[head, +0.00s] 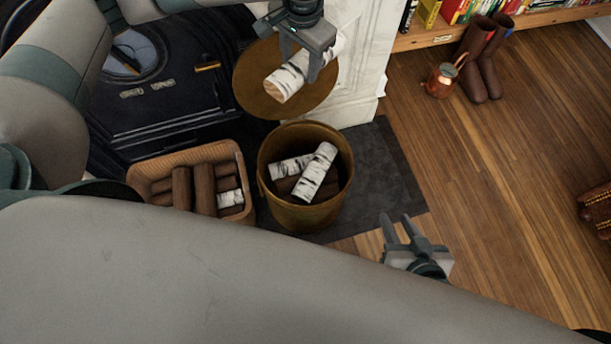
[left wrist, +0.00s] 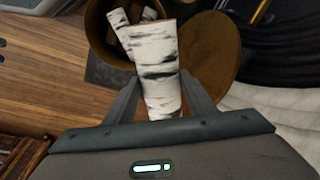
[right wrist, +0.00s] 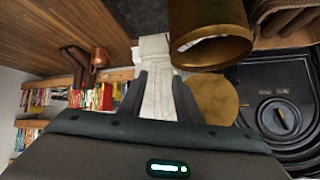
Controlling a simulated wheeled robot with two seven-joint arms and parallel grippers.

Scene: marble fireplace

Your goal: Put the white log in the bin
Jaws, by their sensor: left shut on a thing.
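My left gripper (head: 302,66) is shut on a white birch log (head: 288,82) with dark bark marks. It holds the log tilted, up and behind the bin in the head view. The log also shows between the fingers in the left wrist view (left wrist: 153,55). The brass-brown round bin (head: 304,214) stands open on the dark hearth; two white birch logs lie inside over darker brown ones. It shows in the right wrist view (right wrist: 222,52), its inside mostly hidden. My right gripper (head: 396,222) is open and empty, low and right of the bin.
A round brown disc (head: 252,85) is behind the held log, by the marble pillar (head: 362,62). Brown boots (head: 482,62) and a copper jug (head: 440,82) stand on open wooden floor.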

